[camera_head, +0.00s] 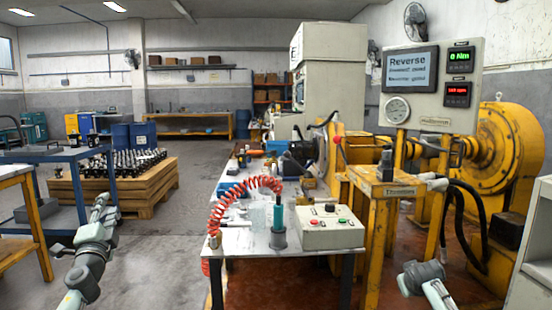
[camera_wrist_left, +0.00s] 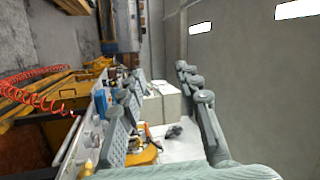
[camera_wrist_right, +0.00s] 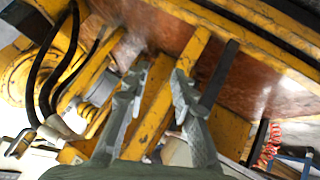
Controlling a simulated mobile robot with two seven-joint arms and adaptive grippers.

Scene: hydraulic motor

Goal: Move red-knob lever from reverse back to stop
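The red-knob lever (camera_head: 338,142) shows in the head view behind the yellow stand, its thin stem slightly tilted and its base hidden. The display (camera_head: 410,72) above right reads "Reverse". My left gripper (camera_head: 104,206) is at the far left, well away from the lever; its fingers are apart and empty in the left wrist view (camera_wrist_left: 160,75). My right arm shows low at the right of the head view, below the stand and apart from the lever. In the right wrist view my right gripper (camera_wrist_right: 160,72) has its fingers apart, with yellow framework beyond them.
A metal table (camera_head: 235,245) in front carries a button box (camera_head: 330,230) and a coiled red hose (camera_head: 245,183). The yellow stand (camera_head: 372,200), black hoses (camera_head: 478,220) and yellow motor (camera_head: 505,150) crowd the right. Open floor lies between the pallet (camera_head: 150,190) and the table.

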